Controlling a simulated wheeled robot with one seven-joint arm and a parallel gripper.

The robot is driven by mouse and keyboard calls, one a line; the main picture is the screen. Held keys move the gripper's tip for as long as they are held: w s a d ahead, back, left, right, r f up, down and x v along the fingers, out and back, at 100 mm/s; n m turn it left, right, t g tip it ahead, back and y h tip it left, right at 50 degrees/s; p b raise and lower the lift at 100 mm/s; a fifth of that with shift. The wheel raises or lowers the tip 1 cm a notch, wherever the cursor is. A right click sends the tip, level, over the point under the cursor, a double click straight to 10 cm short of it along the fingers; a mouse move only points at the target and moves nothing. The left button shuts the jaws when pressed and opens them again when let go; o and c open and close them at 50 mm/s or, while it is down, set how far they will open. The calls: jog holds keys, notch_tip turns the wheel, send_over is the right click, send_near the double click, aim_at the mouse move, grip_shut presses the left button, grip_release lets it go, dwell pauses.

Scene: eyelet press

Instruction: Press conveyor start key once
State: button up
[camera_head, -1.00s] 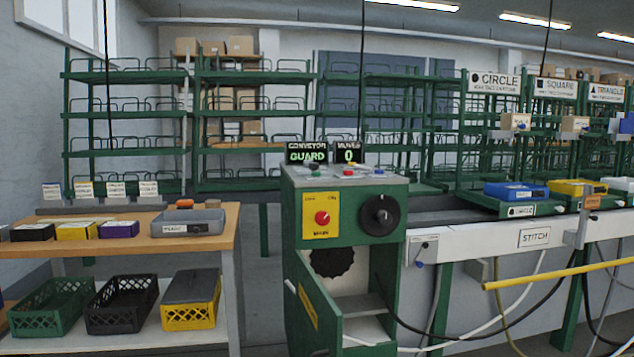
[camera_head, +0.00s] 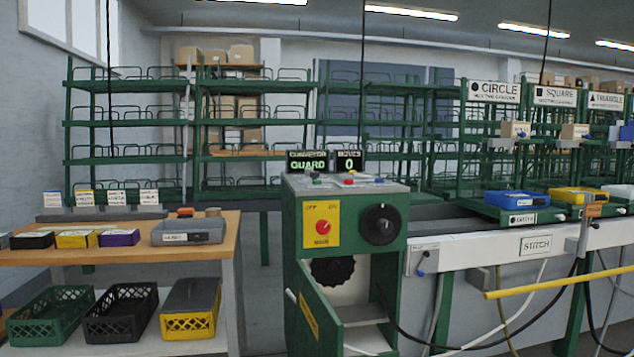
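A green control cabinet (camera_head: 394,265) stands in the middle of the view. Several small coloured keys sit on its grey sloped top (camera_head: 330,187), among them a red key (camera_head: 349,182); their labels are too small to read. A display (camera_head: 307,161) above reads CONVEYOR GUARD, and a smaller display (camera_head: 348,162) beside it shows 0. The front has a yellow plate (camera_head: 320,211) with a red knob and a black rotary knob (camera_head: 381,224). The cabinet's lower door is open. My gripper is not in view.
A wooden bench (camera_head: 228,228) with small boxes and a grey case (camera_head: 188,231) stands at left, crates on its lower shelf. At right the conveyor (camera_head: 460,245) carries trays. A yellow bar (camera_head: 560,282) juts in, and cables hang below.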

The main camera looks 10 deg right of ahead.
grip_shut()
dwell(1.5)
